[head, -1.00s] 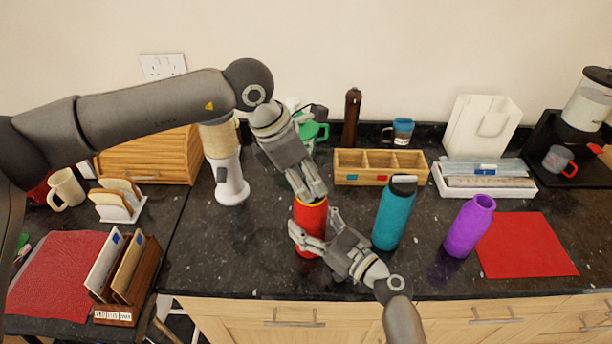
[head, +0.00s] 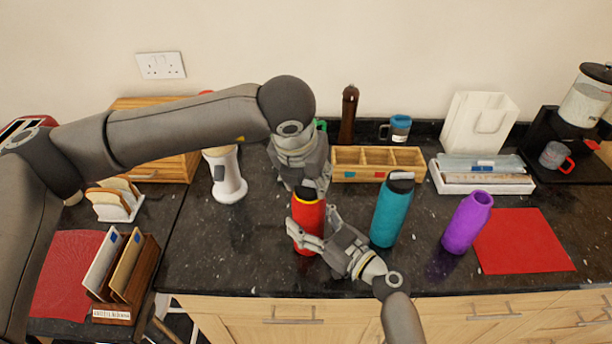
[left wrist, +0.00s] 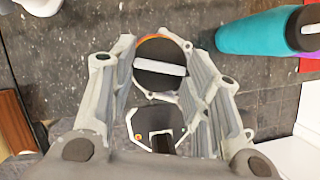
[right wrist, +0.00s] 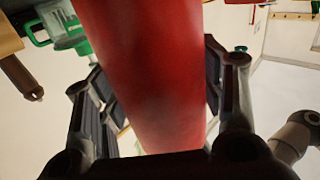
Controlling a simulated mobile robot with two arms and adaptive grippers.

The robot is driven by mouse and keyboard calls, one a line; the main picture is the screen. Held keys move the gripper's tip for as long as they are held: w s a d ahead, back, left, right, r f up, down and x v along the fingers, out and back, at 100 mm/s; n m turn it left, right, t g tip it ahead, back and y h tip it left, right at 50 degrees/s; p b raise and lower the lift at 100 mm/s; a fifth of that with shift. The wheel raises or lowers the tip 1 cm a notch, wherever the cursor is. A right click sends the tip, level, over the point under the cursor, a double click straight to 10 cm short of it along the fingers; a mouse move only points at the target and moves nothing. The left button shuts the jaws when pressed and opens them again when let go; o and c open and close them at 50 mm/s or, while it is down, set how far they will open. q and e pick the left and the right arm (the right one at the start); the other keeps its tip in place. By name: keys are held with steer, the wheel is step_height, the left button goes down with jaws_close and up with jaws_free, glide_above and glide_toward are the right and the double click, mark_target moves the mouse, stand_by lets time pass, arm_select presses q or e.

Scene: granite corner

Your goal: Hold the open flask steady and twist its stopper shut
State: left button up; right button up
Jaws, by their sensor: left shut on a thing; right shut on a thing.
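The red flask (head: 308,214) stands upright on the dark counter, with an orange-yellow rim. My right gripper (head: 315,235) is shut around its body from the front right; the red body also fills the middle of the right wrist view (right wrist: 145,75). My left gripper (head: 309,189) is above the flask, with its fingers at the top. In the left wrist view the round black stopper (left wrist: 158,78) with a pale grey bar sits at the flask's mouth, between the left fingers. Whether the stopper is fully seated cannot be seen.
A teal flask (head: 392,212) with a black top stands close on the right. A purple flask (head: 467,222) with an open mouth is beyond it, beside a red mat (head: 525,245). A wooden box (head: 378,164) is behind. A white grinder-like appliance (head: 226,176) stands left.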

arm_select(q)
steer(key=shift+d+n+y, duration=0.1)
steer(key=shift+n+y, duration=0.6)
steer(key=shift+n, duration=1)
steer(key=o, duration=1)
steer(key=shift+o, duration=0.2)
steer(key=v, duration=1.2)
steer(key=shift+s+d, duration=0.1)
steer(key=shift+s, duration=0.05)
steer(key=shift+f, duration=0.1)
arm_select(e)
steer(key=o, duration=1.4)
steer(key=shift+c, duration=0.2)
